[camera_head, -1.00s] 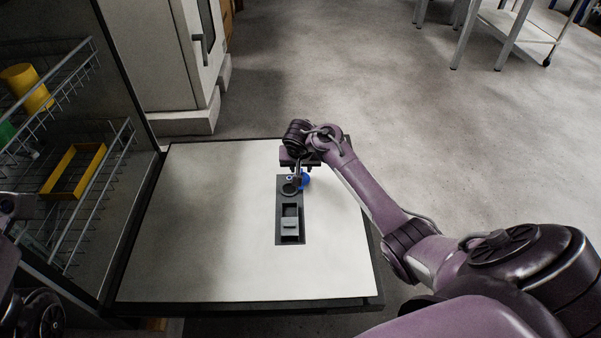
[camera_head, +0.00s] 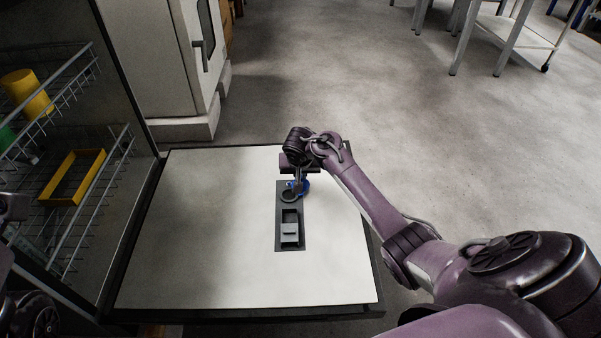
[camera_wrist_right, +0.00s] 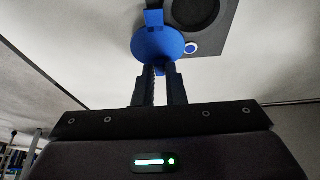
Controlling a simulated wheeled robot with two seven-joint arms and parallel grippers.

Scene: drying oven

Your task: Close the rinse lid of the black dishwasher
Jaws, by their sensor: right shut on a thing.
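The black dishwasher's door (camera_head: 190,230) lies folded down flat, its pale inner face upward. A dark dispenser panel (camera_head: 280,212) is set in it, with a round opening near its far end and a rectangular compartment nearer me. The blue rinse lid (camera_head: 304,188) is beside the round opening; in the right wrist view the lid (camera_wrist_right: 157,48) stands open, its disc apart from the dark round hole (camera_wrist_right: 195,12). My right gripper (camera_wrist_right: 158,72) is shut on the lid's edge or tab. My left arm shows only partly at the left edge; its gripper is out of view.
Dishwasher racks (camera_head: 75,215) on the left hold a yellow cup (camera_head: 27,92) and a yellow tray (camera_head: 72,176). A white cabinet (camera_head: 165,60) stands behind the door. A metal table (camera_head: 510,35) stands far right. Floor right of the door is clear.

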